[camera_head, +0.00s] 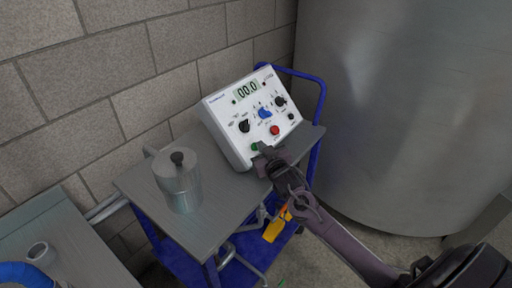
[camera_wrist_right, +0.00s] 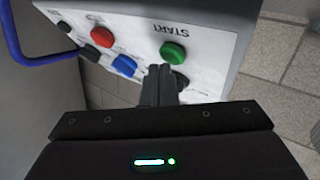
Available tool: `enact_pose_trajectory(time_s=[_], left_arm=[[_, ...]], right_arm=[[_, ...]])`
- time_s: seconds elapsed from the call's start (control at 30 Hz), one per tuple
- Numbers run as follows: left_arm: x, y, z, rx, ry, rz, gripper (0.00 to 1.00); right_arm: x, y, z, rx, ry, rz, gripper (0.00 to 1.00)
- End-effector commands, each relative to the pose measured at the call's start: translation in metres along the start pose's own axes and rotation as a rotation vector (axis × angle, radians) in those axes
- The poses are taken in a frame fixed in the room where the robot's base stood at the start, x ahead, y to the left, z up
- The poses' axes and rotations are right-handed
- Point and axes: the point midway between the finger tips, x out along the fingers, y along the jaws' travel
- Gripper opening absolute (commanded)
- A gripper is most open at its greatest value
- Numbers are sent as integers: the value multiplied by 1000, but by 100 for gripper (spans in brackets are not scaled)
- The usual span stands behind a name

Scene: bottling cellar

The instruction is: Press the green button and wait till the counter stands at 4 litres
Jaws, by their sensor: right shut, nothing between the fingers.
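The white control box (camera_head: 225,115) stands tilted on the grey top of a blue cart. Its counter display (camera_head: 246,90) reads 00.0. The green button (camera_head: 256,147) is at the lower left of the panel, and in the right wrist view the green button (camera_wrist_right: 173,52) shows under the word START. My right gripper (camera_head: 262,150) is shut and empty, its fingertips close beside the green button. In the right wrist view my right gripper (camera_wrist_right: 160,72) points at the panel just below the button; contact cannot be told. My left gripper is not in view.
The panel also has a red button (camera_head: 275,130), a blue knob (camera_head: 264,113) and black knobs. A metal canister (camera_head: 178,182) stands on the cart top (camera_head: 222,205). A large steel tank (camera_head: 400,110) is at the right; a block wall (camera_head: 120,70) is behind.

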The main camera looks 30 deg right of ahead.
Motion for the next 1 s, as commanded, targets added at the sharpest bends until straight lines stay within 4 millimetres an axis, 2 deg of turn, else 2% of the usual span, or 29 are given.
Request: enact_pose_trajectory(time_s=[1.0], left_arm=[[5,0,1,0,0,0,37]], right_arm=[[6,-4,5,-1,-1,0,0]])
